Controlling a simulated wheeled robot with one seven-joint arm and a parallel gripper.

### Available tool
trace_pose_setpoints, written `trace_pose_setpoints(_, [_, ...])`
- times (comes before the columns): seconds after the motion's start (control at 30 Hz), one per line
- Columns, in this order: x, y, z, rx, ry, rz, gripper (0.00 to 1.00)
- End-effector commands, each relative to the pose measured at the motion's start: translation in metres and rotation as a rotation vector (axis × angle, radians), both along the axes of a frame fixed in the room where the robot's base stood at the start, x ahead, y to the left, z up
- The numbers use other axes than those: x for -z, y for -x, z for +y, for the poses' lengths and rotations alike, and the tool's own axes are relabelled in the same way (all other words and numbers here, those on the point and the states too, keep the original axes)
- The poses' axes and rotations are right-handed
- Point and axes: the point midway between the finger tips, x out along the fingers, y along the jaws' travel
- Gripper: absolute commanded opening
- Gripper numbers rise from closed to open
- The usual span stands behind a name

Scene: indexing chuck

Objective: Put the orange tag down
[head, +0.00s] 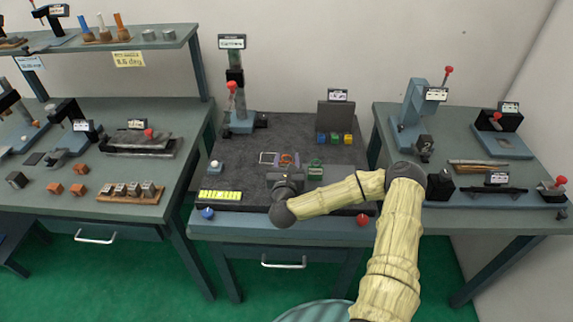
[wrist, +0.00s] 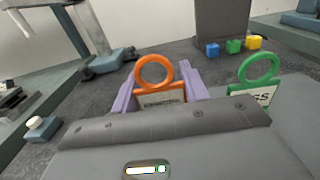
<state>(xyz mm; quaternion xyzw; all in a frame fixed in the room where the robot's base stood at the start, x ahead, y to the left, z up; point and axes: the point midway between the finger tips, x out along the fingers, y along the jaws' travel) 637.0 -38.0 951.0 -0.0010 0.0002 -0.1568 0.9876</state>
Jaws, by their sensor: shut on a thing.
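The orange tag (wrist: 160,99) has a ring on top and a pale label below. It stands upright between the purple fingers of my gripper (wrist: 158,84) in the wrist view. My gripper (head: 288,160) is shut on it, over the dark mat of the middle bench in the head view. The tag's lower part is hidden behind my gripper's grey body, so I cannot tell whether it touches the mat. A green tag (wrist: 258,83) of the same shape stands to the right, apart from my fingers. It also shows in the head view (head: 315,168).
A white square outline (head: 268,158) lies on the mat left of my gripper. Blue, green and yellow cubes (head: 334,138) sit before a grey block at the back. A red-handled press (head: 236,105) stands at the back left. A white-knobbed button (head: 215,166) is at the left.

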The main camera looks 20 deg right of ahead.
Motion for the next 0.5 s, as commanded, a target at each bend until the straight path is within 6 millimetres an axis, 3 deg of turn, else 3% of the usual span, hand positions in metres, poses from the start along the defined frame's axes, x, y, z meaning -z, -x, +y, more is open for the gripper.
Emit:
trace_pose_setpoints(0.13, [0.017, 0.0, 0.0, 0.0, 0.0, 0.0, 0.23])
trace_pose_setpoints(0.5, [0.022, 0.0, 0.001, -0.002, 0.0, -0.001, 0.23])
